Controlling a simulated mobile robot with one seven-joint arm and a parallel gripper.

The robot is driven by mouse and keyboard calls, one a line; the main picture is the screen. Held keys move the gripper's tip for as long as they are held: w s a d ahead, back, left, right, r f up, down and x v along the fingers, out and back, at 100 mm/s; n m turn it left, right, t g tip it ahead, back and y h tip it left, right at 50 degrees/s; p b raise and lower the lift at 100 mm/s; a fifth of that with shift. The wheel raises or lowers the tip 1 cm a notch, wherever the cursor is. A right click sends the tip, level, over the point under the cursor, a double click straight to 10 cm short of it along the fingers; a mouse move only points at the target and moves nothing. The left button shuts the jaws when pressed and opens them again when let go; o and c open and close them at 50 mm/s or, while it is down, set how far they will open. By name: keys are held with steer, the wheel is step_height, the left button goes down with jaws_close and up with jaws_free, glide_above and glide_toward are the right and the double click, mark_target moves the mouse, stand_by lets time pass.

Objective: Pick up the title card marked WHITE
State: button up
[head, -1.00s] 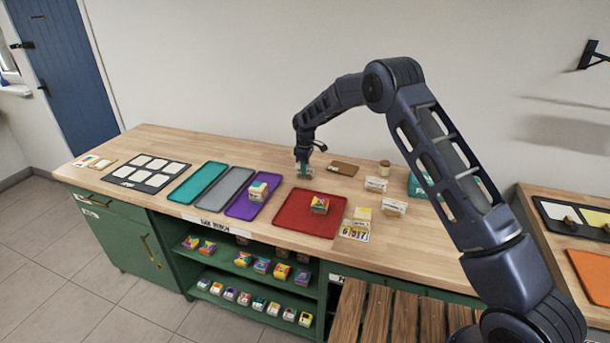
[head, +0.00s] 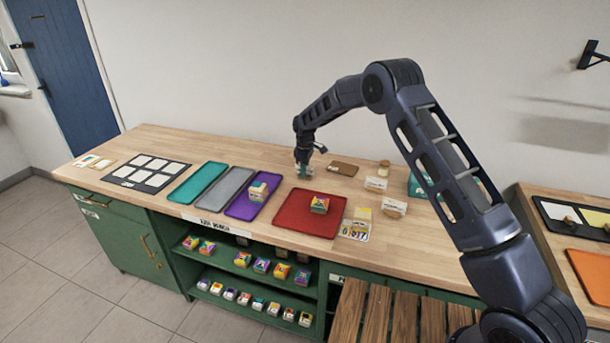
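My gripper (head: 304,169) points down at the back of the wooden bench, behind the red tray. A small pale thing shows at its fingertips, partly hidden by them. I cannot tell whether the fingers are open or closed on it. Small pale cards or blocks with print stand on the right of the bench: one (head: 376,185) at the back and one (head: 394,207) nearer the front. The lettering is too small to read, so I cannot tell which card is marked WHITE.
The red tray (head: 290,221) holds a colourful box (head: 319,205). Another box (head: 258,191) is on the purple tray (head: 239,209). A brown board (head: 343,168) and a small jar (head: 384,168) are right of my gripper. A teal object (head: 418,186) stands behind my arm.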

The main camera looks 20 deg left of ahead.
steer(key=c, duration=0.6)
steer(key=shift+o, duration=0.2)
